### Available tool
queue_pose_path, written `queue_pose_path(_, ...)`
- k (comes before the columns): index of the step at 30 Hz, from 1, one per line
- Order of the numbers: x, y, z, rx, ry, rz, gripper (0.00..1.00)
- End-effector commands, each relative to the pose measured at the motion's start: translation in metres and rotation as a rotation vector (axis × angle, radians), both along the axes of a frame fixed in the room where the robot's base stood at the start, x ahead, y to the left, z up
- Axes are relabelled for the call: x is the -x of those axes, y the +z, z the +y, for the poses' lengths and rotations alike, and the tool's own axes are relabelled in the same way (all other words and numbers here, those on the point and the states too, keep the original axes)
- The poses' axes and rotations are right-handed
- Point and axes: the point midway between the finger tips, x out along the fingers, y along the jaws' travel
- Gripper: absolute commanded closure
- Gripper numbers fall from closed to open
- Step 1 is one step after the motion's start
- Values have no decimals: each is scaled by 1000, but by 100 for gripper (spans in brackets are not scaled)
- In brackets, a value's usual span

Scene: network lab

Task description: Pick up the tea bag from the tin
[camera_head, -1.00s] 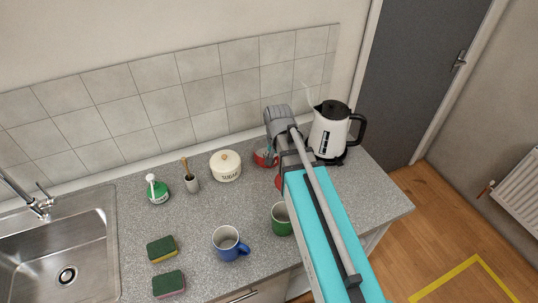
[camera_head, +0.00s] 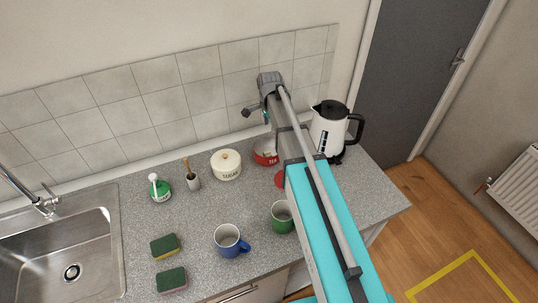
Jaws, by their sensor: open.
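The red tea tin (camera_head: 265,158) stands open on the counter near the tiled wall, left of my arm. Pale contents show inside its rim; I cannot make out a single tea bag (camera_head: 267,149). A red round lid (camera_head: 280,179) lies on the counter in front of the tin, partly hidden by my arm. My gripper (camera_head: 256,113) is raised above and behind the tin in the picture, against the tiles. It is open, small and partly hidden by my wrist. No tea bag shows between its fingers.
A white kettle (camera_head: 328,130) stands right of my arm. A sugar pot (camera_head: 226,166) stands left of the tin. Green (camera_head: 282,217) and blue (camera_head: 228,239) mugs stand in front.

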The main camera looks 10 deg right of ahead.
Motion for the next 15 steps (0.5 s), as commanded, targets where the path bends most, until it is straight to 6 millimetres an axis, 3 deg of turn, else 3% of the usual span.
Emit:
queue_pose_path(8, 0, -3, 1, 0, 2, 0, 29)
queue_pose_path(15, 0, -18, 1, 0, 3, 0, 29)
